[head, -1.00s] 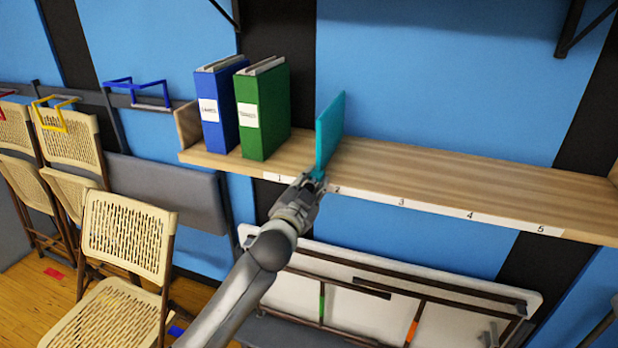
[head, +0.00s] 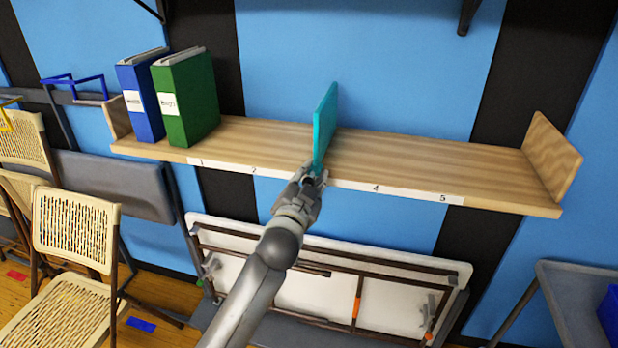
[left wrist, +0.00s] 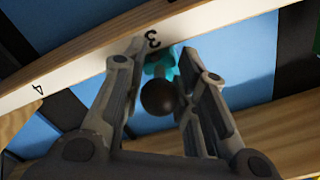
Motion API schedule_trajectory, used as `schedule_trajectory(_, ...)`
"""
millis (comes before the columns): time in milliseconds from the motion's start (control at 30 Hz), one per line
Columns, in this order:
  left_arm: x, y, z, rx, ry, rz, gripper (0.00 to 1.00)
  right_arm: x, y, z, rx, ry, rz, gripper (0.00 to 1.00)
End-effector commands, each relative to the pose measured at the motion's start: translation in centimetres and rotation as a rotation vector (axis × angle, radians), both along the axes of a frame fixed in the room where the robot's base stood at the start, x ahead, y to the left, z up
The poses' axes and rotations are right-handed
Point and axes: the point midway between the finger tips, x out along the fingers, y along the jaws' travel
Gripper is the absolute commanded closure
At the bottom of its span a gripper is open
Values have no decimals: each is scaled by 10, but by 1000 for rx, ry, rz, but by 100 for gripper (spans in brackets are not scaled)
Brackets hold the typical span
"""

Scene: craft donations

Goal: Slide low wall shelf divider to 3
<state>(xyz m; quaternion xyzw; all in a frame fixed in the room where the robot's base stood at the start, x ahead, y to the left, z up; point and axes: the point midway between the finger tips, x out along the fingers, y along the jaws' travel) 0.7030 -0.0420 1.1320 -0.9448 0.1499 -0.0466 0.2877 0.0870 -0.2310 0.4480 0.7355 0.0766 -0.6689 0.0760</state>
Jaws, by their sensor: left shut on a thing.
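The teal divider (head: 325,125) stands upright on the low wooden wall shelf (head: 420,165), at the spot for 3 between labels 2 (head: 254,170) and 4 (head: 376,188). My left gripper (head: 313,174) is at its front lower edge and hides label 3 in the head view. In the left wrist view the gripper (left wrist: 165,75) has its fingers on both sides of a dark round knob (left wrist: 158,98) below a teal part (left wrist: 161,62). Label 3 (left wrist: 152,40) is right beside that teal part. My right gripper is out of view.
A blue binder (head: 140,95) and a green binder (head: 187,98) stand at the shelf's left end. The shelf right of the divider is clear up to its wooden end panel (head: 550,157). A folded table (head: 300,290) leans below; folding chairs (head: 72,230) stand left.

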Motion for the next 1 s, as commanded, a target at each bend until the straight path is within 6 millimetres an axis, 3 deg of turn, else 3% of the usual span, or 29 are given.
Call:
schedule_trajectory(267,0,1,-5,2,11,4,100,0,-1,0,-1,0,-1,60)
schedule_trajectory(300,0,1,-6,1,11,4,67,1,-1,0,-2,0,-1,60)
schedule_trajectory(333,0,1,-5,1,11,4,66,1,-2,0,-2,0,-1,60)
schedule_trajectory(733,-5,2,-2,0,4,1,66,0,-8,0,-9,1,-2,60)
schedule_trajectory(1000,-41,14,-3,0,6,1,66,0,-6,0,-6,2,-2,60)
